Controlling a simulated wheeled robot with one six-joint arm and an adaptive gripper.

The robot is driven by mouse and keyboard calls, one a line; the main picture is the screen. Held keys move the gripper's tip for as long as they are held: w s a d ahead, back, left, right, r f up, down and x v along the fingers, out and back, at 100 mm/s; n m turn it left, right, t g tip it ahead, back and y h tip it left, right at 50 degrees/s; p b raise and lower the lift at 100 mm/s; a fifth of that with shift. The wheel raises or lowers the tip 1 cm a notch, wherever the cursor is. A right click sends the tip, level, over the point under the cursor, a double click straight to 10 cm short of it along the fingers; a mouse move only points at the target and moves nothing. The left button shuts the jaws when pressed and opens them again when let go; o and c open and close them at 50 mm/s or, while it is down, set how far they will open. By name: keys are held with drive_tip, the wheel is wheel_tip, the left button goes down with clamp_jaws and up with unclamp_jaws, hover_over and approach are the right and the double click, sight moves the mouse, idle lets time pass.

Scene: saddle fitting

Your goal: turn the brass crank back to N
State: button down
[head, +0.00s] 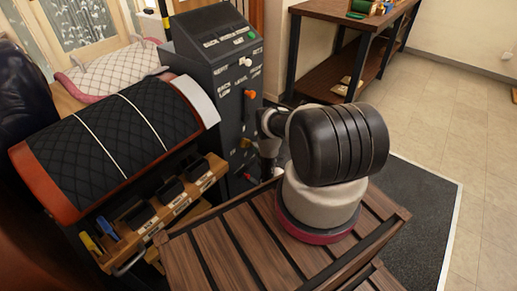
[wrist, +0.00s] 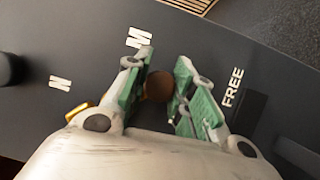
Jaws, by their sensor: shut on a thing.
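In the wrist view, my gripper (wrist: 161,78) has its green-padded fingers on either side of a round brown knob (wrist: 158,87), the handle of the crank, and is shut on it. A bit of the brass crank (wrist: 79,110) shows past the left finger; the rest is hidden behind my gripper. The dark panel carries a white N (wrist: 60,82) at the left, a letter like M or W (wrist: 139,37) above the knob, and FREE (wrist: 232,87) at the right. The knob lies between N and FREE. In the head view, my arm hides the crank.
In the head view, a dark console (head: 212,60) has a white knob (head: 245,62) and an orange knob (head: 250,94). A quilted black saddle form (head: 105,140) stands at the left.

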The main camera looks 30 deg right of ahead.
drive_tip(key=c, duration=1.2)
unclamp_jaws()
wheel_tip(320, 180, up, 10)
drive_tip(key=shift+r, duration=0.1)
drive_tip(key=shift+s, duration=0.1)
